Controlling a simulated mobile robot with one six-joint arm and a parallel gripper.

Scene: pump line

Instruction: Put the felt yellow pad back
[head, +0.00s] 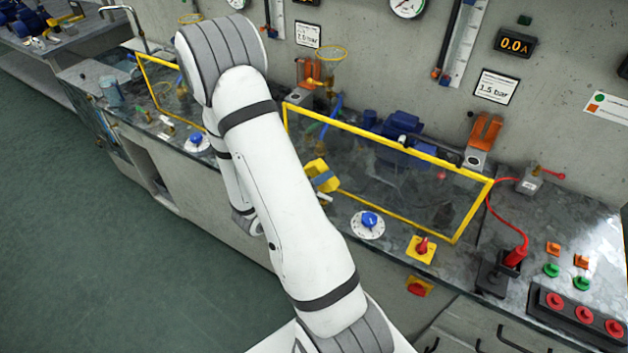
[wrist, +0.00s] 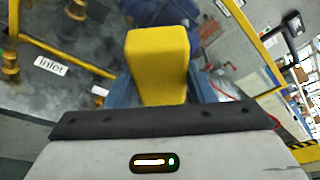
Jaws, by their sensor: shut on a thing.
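The yellow pad (head: 318,166) is a block with rounded edges, held above the bench near the left part of the large yellow-framed clear guard. It also shows in the wrist view (wrist: 158,58), upright in the picture between my blue fingers. My gripper (head: 325,180) is shut on it; in the wrist view my gripper (wrist: 160,92) has one finger on each side of the pad. My white arm hides much of the bench left of the pad in the head view. I cannot tell the pad's felt texture, nor whether it touches the guard.
The yellow-framed guard (head: 398,146) stands right of the pad, with a blue pump (head: 400,127) behind it. A blue knob (head: 369,220) and a red-and-yellow switch (head: 421,248) sit in front. An "Inlet" label (wrist: 51,66) lies left in the wrist view. Open floor (head: 110,250) is at left.

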